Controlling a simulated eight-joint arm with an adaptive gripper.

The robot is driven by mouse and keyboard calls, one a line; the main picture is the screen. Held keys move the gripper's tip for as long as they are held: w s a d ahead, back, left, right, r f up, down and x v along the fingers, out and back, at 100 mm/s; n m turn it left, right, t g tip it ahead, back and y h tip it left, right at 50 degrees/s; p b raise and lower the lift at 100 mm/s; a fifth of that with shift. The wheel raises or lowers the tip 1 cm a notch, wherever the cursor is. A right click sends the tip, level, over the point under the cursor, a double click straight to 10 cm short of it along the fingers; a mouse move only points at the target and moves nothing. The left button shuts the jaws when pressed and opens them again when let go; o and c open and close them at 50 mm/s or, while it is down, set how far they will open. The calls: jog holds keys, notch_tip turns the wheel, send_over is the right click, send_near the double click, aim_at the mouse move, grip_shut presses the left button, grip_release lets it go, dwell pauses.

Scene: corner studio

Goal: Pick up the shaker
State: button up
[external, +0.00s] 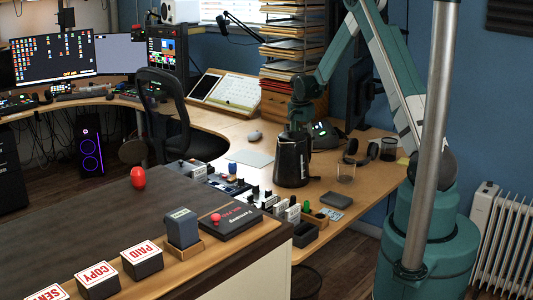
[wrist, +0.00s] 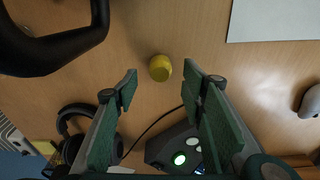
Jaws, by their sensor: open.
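A small yellow round-topped object (wrist: 160,68), which looks like the shaker, stands on the wooden desk in the wrist view. It lies just beyond and between my fingertips, seen from above. My gripper (wrist: 160,84) is open and empty, one green-padded finger on each side of the yellow object's line, not touching it. In the external view my gripper (external: 300,115) points down over the desk, partly behind the black kettle (external: 293,160). I cannot make out the yellow object there; the kettle probably hides it.
The kettle's dark handle (wrist: 60,45) is close at upper left in the wrist view. Headphones (wrist: 78,125), a dark device with a green light (wrist: 178,148), a cable, a white sheet (wrist: 270,20) and a mouse (wrist: 309,101) surround the spot.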

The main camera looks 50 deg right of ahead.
dwell(0.3)
jog(key=shift+d+f+b, duration=0.15)
jog(key=shift+f+b, duration=0.1)
jog(key=shift+f, duration=1.1)
jog(key=shift+d+f+b, duration=0.1)
jog(key=shift+f+b, duration=0.1)
jog(key=shift+f, duration=1.1)
jog(key=c, duration=1)
